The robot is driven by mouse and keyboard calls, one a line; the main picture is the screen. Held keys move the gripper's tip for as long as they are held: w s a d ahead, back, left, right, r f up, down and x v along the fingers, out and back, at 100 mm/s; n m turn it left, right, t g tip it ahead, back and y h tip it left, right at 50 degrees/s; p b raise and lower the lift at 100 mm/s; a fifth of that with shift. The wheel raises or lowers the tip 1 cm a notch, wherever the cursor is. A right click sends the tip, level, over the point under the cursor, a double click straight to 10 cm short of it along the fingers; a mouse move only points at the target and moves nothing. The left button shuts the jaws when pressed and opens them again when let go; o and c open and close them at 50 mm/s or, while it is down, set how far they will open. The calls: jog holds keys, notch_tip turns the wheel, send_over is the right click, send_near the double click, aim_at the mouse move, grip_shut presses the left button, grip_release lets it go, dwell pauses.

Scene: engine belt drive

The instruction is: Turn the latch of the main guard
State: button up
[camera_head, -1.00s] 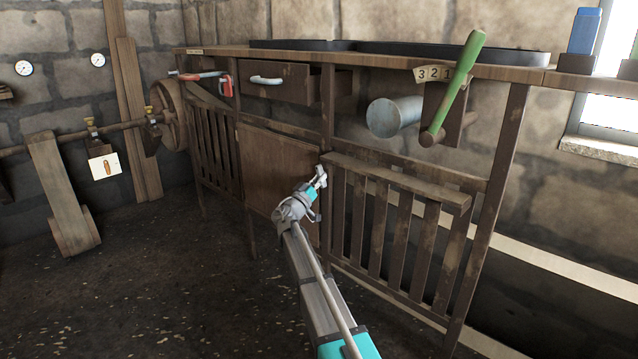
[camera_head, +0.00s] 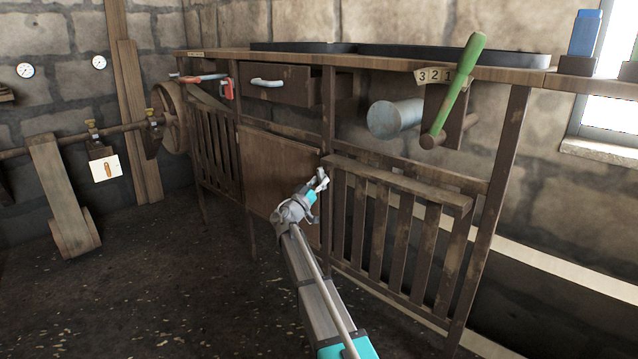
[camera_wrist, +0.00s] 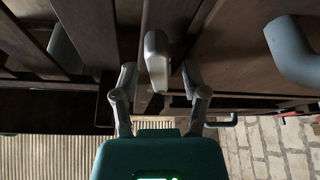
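The latch (camera_wrist: 157,60) is a pale grey rounded lever in the middle of the wrist view. My gripper (camera_wrist: 158,76) has its two grey fingers apart, one on each side of the latch, with visible gaps. In the head view my gripper (camera_head: 321,179) is at the post between the plain brown panel (camera_head: 275,172) and the slatted guard (camera_head: 400,235). It hides the latch there. I cannot tell which panel the latch fastens.
A bent grey bar (camera_wrist: 290,48) stands to the right of my fingers in the wrist view. Above the panels are an open drawer (camera_head: 275,88), a grey cylinder (camera_head: 394,118) and a green-handled lever (camera_head: 455,85). The floor left of my arm is clear.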

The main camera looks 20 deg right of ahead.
jog(key=shift+n, duration=0.6)
